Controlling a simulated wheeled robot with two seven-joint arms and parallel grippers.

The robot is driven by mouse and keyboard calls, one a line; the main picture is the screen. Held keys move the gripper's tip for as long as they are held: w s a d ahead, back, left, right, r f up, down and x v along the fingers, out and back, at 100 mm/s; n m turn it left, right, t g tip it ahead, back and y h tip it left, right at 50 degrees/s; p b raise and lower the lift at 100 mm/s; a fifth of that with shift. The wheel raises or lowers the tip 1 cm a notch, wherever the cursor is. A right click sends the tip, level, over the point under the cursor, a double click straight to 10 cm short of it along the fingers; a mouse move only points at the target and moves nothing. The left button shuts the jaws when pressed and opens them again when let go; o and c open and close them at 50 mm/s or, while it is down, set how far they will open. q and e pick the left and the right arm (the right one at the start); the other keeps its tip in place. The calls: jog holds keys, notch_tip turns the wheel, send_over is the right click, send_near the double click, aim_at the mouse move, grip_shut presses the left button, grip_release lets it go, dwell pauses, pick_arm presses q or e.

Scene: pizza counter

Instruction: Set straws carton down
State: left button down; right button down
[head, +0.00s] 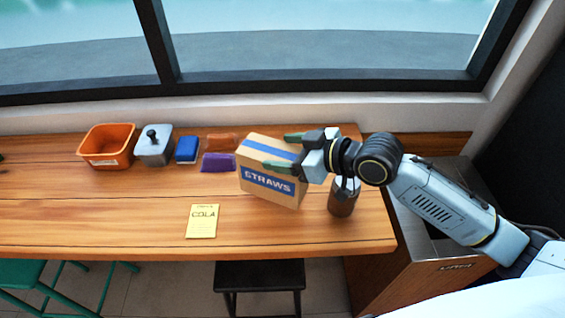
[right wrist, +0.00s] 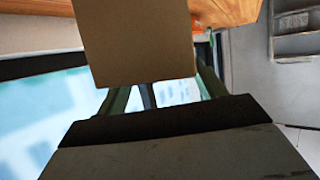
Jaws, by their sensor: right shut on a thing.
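The straws carton (head: 268,182) is a brown box with a blue STRAWS label and a blue stripe on top. It is at the right part of the wooden counter in the head view. My right gripper (head: 280,151) comes from the right and is shut on the carton, its green fingers on either side of it. The carton is slightly tilted in the picture; I cannot tell whether its base touches the counter. In the right wrist view the carton (right wrist: 137,40) shows as a plain brown face between the green fingers (right wrist: 160,97). My left gripper is not in view.
The front left is clear.

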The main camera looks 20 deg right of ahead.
jog(key=shift+f, duration=0.2)
notch_tip(320, 180, down, 4)
jog(key=shift+r, duration=0.25)
jog(key=shift+c, duration=0.7)
grip_release()
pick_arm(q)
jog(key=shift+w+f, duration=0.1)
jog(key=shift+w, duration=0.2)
pick_arm(e)
jog(key=shift+d, duration=0.1)
pick_arm(q)
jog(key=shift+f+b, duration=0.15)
jog(key=shift+b, duration=0.15)
pick_arm(e)
jog(key=v, duration=1.1)
jog(key=shift+s+d+r, duration=0.15)
jog(key=shift+s, duration=0.25)
